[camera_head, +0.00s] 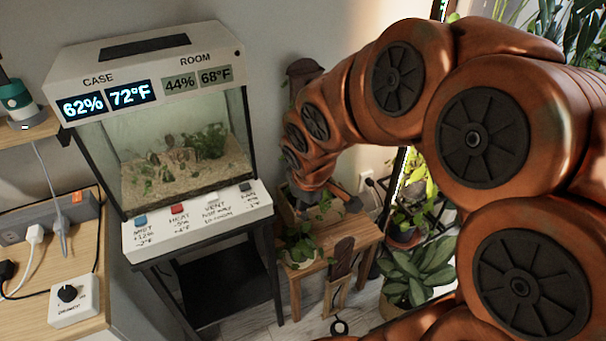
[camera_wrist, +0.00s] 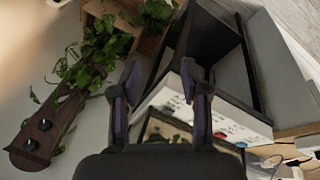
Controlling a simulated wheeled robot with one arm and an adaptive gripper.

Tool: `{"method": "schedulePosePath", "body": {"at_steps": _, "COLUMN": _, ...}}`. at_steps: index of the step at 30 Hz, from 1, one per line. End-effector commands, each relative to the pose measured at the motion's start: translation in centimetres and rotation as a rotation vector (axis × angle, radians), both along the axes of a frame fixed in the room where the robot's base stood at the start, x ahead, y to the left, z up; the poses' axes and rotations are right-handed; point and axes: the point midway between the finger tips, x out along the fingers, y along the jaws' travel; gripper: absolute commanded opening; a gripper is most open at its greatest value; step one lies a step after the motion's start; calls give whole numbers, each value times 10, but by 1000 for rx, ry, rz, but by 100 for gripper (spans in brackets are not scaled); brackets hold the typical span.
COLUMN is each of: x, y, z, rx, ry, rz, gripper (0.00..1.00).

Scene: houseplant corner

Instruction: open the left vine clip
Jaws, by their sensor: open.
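A dark wooden board (camera_wrist: 62,118) with a leafy vine (camera_wrist: 100,48) along it lies at the left of the wrist view. The board's top (camera_head: 303,70) shows behind my arm in the head view. My gripper (camera_wrist: 160,72) is open and empty, apart from the board and to its right in the wrist view. In the head view my arm hides most of the board.
A glass terrarium (camera_head: 180,158) with a white control panel stands left of my arm on a black stand. A wooden stool (camera_head: 352,240) holds a potted vine (camera_head: 300,245). A large leafy plant (camera_head: 415,275) stands to the right. A shelf with a power strip is at far left.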

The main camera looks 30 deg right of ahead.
Motion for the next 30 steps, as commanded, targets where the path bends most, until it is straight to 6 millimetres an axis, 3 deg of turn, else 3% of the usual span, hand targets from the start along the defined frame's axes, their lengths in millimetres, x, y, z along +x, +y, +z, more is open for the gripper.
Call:
{"method": "schedulePosePath", "body": {"at_steps": 1, "x": 23, "y": -13, "z": -23, "rx": -19, "ry": -39, "rz": 54, "gripper": 46}}
{"method": "schedulePosePath", "body": {"at_steps": 6, "x": 102, "y": -52, "z": -51, "rx": -107, "ry": -217, "rz": 271, "gripper": 46}}
{"method": "schedulePosePath", "body": {"at_steps": 9, "x": 142, "y": -73, "z": -67, "rx": -163, "ry": -322, "rz": 394, "gripper": 46}}
{"method": "schedulePosePath", "body": {"at_steps": 15, "x": 201, "y": -112, "z": -101, "rx": -283, "ry": -528, "rz": 624, "gripper": 46}}
{"method": "schedulePosePath", "body": {"at_steps": 22, "x": 234, "y": -153, "z": -138, "rx": -450, "ry": -773, "rz": 847, "gripper": 46}}
{"method": "schedulePosePath", "body": {"at_steps": 30, "x": 226, "y": -182, "z": -171, "rx": -628, "ry": -992, "rz": 1015, "gripper": 46}}
